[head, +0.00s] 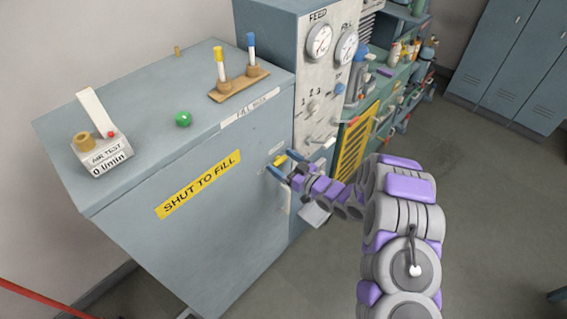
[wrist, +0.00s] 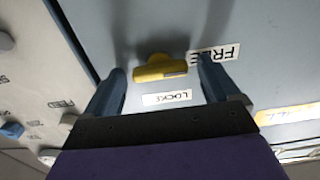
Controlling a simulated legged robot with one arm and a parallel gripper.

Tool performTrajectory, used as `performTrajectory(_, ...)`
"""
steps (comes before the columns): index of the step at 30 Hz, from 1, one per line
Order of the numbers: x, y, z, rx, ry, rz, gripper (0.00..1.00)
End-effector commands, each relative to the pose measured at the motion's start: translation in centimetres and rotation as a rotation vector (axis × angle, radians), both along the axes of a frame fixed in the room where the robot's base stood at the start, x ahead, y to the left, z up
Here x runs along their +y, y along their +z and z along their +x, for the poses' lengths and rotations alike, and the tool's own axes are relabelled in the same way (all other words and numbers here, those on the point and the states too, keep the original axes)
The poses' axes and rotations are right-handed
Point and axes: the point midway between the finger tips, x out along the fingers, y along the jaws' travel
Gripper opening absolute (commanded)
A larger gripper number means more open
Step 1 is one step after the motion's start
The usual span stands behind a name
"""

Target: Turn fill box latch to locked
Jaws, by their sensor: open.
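The fill box (head: 150,240) is a grey-blue cabinet with a yellow "SHUT TO FILL" label. Its yellow latch (head: 280,160) is on the front face near the right edge; it also shows in the wrist view (wrist: 158,68). In the wrist view, the latch lies lengthwise across the picture, one end toward the "FREE" label (wrist: 214,54). A second label, partly readable as "LOCKE" (wrist: 167,98), sits below it. My gripper (head: 274,164) is open at the latch, with one blue finger on each side and gaps visible between fingers and latch.
The gauge panel (head: 322,85) with knobs and levers stands close to the right of the latch. On the box top are an air test meter (head: 102,150), a green ball knob (head: 183,119) and a wooden stand (head: 239,84) with two tubes. Open floor lies at right.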

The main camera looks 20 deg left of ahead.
Motion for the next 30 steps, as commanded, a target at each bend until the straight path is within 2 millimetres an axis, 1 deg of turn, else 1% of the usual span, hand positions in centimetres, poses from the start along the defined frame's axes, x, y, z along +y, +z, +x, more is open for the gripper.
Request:
performTrajectory(3, 0.02, -0.02, 0.00, 0.000, 0.000, -0.001, 0.89)
performTrajectory(4, 0.04, -0.03, 0.00, 0.000, 0.000, -0.001, 0.87)
performTrajectory(21, 0.18, -0.10, 0.01, 0.000, 0.000, -0.003, 0.33)
performTrajectory(30, 0.10, -0.03, 0.01, 0.040, 0.000, 0.012, 0.33)
